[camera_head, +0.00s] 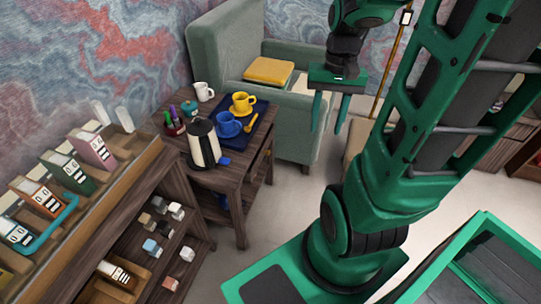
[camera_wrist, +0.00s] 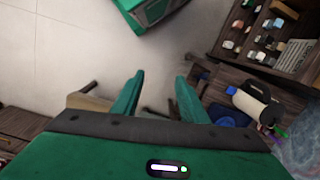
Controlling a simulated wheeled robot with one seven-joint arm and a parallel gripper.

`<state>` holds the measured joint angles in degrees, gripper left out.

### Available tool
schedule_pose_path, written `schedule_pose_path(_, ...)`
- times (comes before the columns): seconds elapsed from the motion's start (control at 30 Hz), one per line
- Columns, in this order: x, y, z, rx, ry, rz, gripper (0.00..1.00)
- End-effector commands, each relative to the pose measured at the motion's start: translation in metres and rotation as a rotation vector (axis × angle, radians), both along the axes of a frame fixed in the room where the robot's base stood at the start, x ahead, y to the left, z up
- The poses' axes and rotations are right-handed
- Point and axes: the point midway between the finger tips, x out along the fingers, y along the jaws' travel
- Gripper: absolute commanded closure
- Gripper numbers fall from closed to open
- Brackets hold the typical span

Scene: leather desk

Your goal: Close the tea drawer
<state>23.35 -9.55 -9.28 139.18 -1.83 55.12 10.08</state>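A dark wooden cabinet (camera_head: 92,232) stands at the left in the head view. Its top holds a long wooden tray (camera_head: 134,163) with several upright boxes. Lower down, a small wooden drawer or tray (camera_head: 122,290) holds a white and orange box, partly cut off by the picture edge. No drawer is plainly marked as the tea drawer. My gripper (camera_head: 329,122) hangs in the air, fingers down and apart, empty, well to the right of the cabinet. In the wrist view, my gripper (camera_wrist: 160,76) is open, and the cabinet's shelves (camera_wrist: 240,61) show at the upper right.
A dark side table (camera_head: 217,176) holds a kettle (camera_head: 204,145), a white mug (camera_head: 203,91), yellow and blue cups, and a pen holder. A green armchair (camera_head: 222,50) with a yellow cushion (camera_head: 269,71) stands behind. The pale floor (camera_head: 293,205) before the table is clear.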

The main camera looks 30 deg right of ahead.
Motion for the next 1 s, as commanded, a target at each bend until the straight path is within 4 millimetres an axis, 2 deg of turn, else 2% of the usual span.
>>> schedule_pose_path(0.1, 0.026, -0.011, -0.023, 0.046, 0.024, -0.060, 0.61)
schedule_pose_path(0.4, 0.083, -0.033, -0.090, 0.197, 0.056, -0.220, 0.61)
schedule_pose_path(0.7, 0.125, -0.049, -0.168, 0.402, 0.071, -0.411, 0.61)
schedule_pose_path(1.0, 0.154, -0.058, -0.246, 0.655, 0.072, -0.638, 0.61)
